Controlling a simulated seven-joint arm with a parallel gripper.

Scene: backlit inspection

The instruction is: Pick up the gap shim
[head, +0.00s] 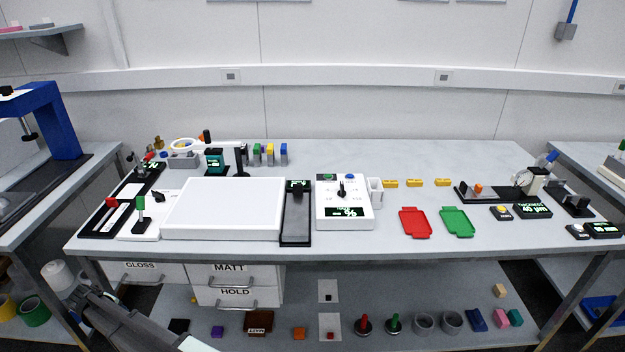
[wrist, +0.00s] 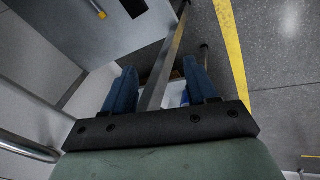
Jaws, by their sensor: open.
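I cannot pick out the gap shim for certain in either view. Three small yellow pieces (head: 415,183) lie in a row at the back right of the bench, and their kind is too small to tell. My gripper (wrist: 160,68) shows in the wrist view with its two blue fingers apart. No held thing is visible between them; a metal bar, the floor and other parts show beyond. In the head view my arm reaches in at the lower left, below the bench top, and the fingers are not visible there.
The bench (head: 360,160) carries a white light panel (head: 223,207), a white dial box (head: 344,203), a red tray (head: 415,222) and a green tray (head: 457,221). Drawers (head: 235,280) hang beneath. The lower shelf (head: 450,300) holds several small items.

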